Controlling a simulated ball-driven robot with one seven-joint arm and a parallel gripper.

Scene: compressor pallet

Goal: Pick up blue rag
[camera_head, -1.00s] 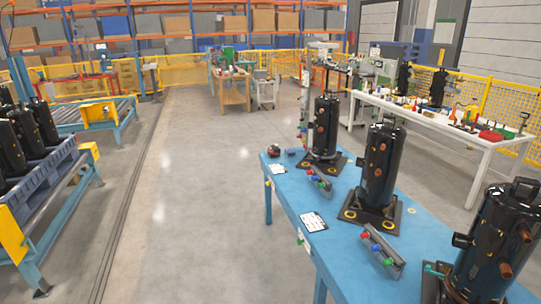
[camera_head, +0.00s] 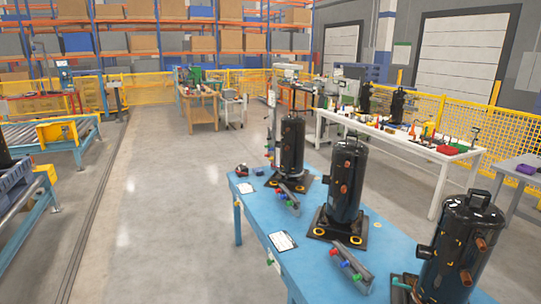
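A small dark blue thing (camera_head: 258,171), too small to tell for sure as the blue rag, lies at the far end of the blue table (camera_head: 232,200). It is beside a small red and black object (camera_head: 241,170) and left of the farthest black compressor (camera_head: 292,146). My gripper is not in view, so I cannot see its fingers or whether it holds anything.
Two more black compressors (camera_head: 345,182) (camera_head: 460,248) stand along the blue table, with small coloured-knob gauge sets (camera_head: 350,268) and white cards (camera_head: 282,241) by them. A white bench (camera_head: 400,141) with tools stands behind. The floor (camera_head: 165,200) left of the table is clear.

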